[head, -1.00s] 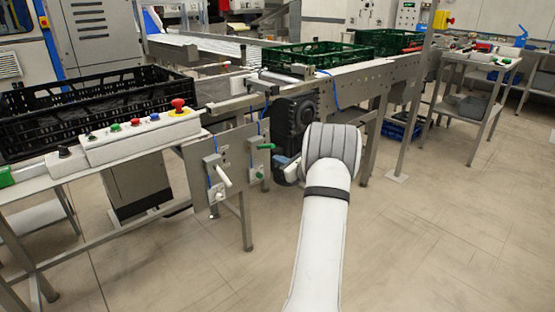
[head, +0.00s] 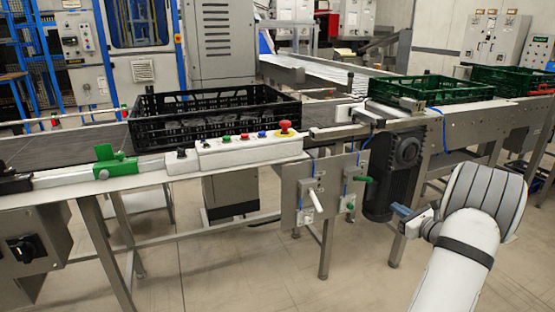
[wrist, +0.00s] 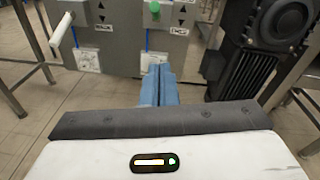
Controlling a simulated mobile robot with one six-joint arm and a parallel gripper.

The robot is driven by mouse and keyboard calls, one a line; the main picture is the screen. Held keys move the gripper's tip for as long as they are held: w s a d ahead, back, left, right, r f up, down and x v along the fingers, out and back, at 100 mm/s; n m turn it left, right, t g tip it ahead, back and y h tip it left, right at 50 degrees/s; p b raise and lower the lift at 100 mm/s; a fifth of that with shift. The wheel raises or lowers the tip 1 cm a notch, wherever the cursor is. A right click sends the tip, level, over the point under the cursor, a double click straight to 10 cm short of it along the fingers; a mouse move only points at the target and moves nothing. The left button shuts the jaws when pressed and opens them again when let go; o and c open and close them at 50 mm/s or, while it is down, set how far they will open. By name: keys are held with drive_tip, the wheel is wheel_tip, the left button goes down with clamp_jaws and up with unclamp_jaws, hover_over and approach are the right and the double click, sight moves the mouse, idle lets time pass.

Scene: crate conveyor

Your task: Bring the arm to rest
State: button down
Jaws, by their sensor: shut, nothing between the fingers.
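My gripper (wrist: 159,84) shows in the wrist view as two blue fingers pressed together with nothing between them. In the head view my gripper (head: 402,210) is at the lower right, its blue tips pointing left in front of the conveyor's side. My white and grey arm reaches up to it from the bottom edge. In the wrist view the fingers point toward a grey panel (wrist: 112,62) with a white lever (wrist: 62,29) and a green knob (wrist: 154,7). I cannot tell the exact gap to the panel.
A black motor (head: 391,175) hangs below the conveyor beside my gripper. A black crate (head: 165,137) sits on the belt at the left, behind a button box (head: 250,150) with a red stop button (head: 285,127). Green crates (head: 425,99) stand farther right. Open floor lies below.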

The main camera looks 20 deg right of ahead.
drive_tip(key=s+a+r+n+g+y+p, duration=0.1)
drive_tip(key=a+r+n+g+y+p, duration=0.3)
drive_tip(key=a, duration=0.7)
drive_tip(key=a+r+n+g+y+p, duration=0.1)
drive_tip(key=a+r+n+g+p, duration=0.2)
drive_tip(key=a+r+n, duration=0.55)
drive_tip(key=s+a+r+n+g+y+p, duration=0.1)
drive_tip(key=a+r+n+g+y+p, duration=0.15)
drive_tip(key=a, duration=1.15)
drive_tip(key=s+a+r+n+g+h+p, duration=0.2)
drive_tip(key=s+a+r+n+h+p, duration=0.2)
drive_tip(key=s+n, duration=0.5)
drive_tip(key=s+a+r+n+g+h+p, duration=0.3)
drive_tip(key=s+a+r+n+h+p, duration=0.2)
drive_tip(key=s, duration=0.6)
drive_tip(key=a+r+n+p, duration=0.2)
drive_tip(key=a+n, duration=0.1)
drive_tip(key=shift+n, duration=0.4)
drive_tip(key=shift+d, duration=0.1)
